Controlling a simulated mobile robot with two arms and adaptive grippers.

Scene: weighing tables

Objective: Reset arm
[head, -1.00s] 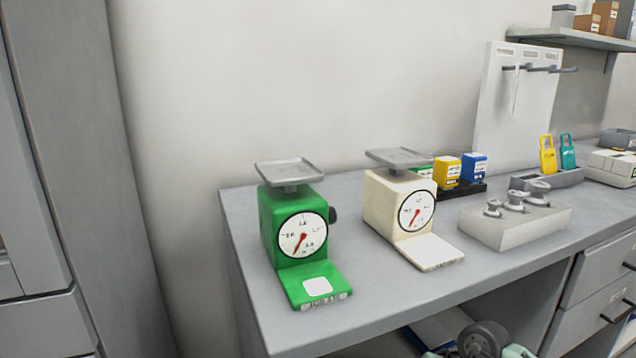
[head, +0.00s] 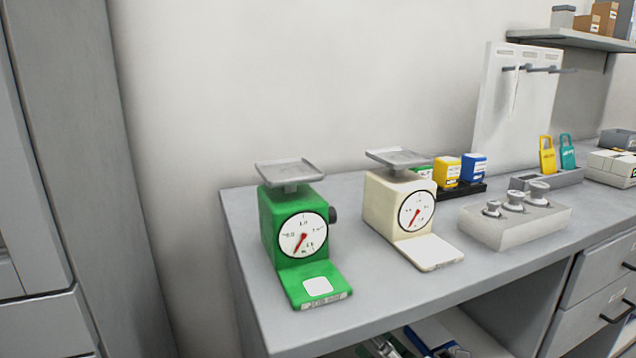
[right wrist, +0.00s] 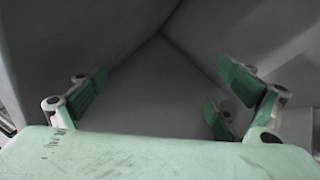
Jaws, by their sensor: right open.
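My right gripper (right wrist: 165,92) shows in the right wrist view, with its green-padded fingers spread wide apart. Nothing is between them; only plain grey surfaces lie behind. The pale green gripper body fills the bottom of that view. My left gripper is not in view.
A green scale (head: 287,232) and a cream scale (head: 385,210) with empty pans stand on the grey table (head: 370,297). A weight block (head: 488,231), yellow box (head: 446,172) and blue box (head: 474,168) are further right. Items lie on the shelf below.

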